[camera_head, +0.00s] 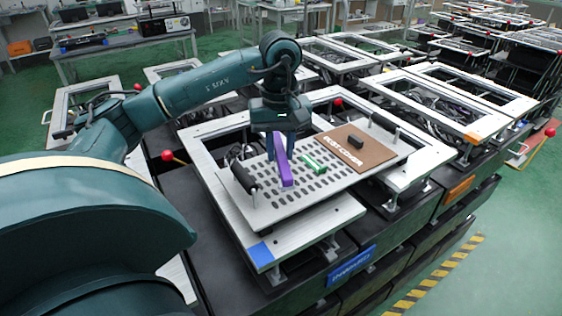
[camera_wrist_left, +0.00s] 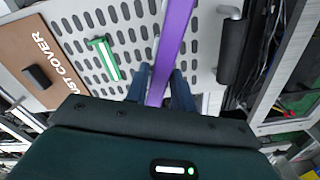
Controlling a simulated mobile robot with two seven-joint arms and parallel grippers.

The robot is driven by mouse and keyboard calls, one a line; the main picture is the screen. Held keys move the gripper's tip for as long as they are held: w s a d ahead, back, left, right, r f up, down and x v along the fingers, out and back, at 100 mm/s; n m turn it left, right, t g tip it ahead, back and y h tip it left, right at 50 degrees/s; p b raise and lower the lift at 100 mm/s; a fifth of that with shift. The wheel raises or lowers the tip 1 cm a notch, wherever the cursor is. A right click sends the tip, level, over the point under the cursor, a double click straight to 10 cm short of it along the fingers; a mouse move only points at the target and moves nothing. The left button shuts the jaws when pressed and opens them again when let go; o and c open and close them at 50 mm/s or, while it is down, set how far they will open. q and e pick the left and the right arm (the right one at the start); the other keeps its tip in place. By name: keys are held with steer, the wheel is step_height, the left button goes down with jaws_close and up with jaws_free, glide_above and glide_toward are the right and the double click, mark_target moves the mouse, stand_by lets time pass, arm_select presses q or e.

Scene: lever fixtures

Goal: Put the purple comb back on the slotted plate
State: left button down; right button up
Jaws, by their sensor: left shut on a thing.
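The purple comb (camera_head: 283,160) is held in my left gripper (camera_head: 287,140), over the slotted plate (camera_head: 300,204). In the left wrist view the comb (camera_wrist_left: 172,45) runs up between the two fingers of the left gripper (camera_wrist_left: 162,88), which are shut on it. The slotted plate (camera_wrist_left: 125,40) shows behind it with rows of oval slots. In the head view the comb's lower end appears close to the plate; I cannot tell whether it touches. A green comb-like piece (camera_head: 313,163) is on the plate to the right of the purple comb. My right gripper is not in view.
A brown dust cover (camera_head: 370,153) with a black handle lies on the plate's right part. Black handles (camera_head: 243,178) stand at the plate's ends. A red-knobbed lever (camera_head: 168,156) stands at the left of the frame. More metal frames fill the background.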

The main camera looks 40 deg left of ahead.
mark_target(280, 162)
arm_select(q)
steer(key=shift+f, duration=1.8)
steer(key=shift+f, duration=0.1)
steer(key=c, duration=1.2)
jaws_free()
step_height(280, 162, up, 12)
steer(key=shift+r+p, duration=0.15)
steer(key=shift+p, duration=0.6)
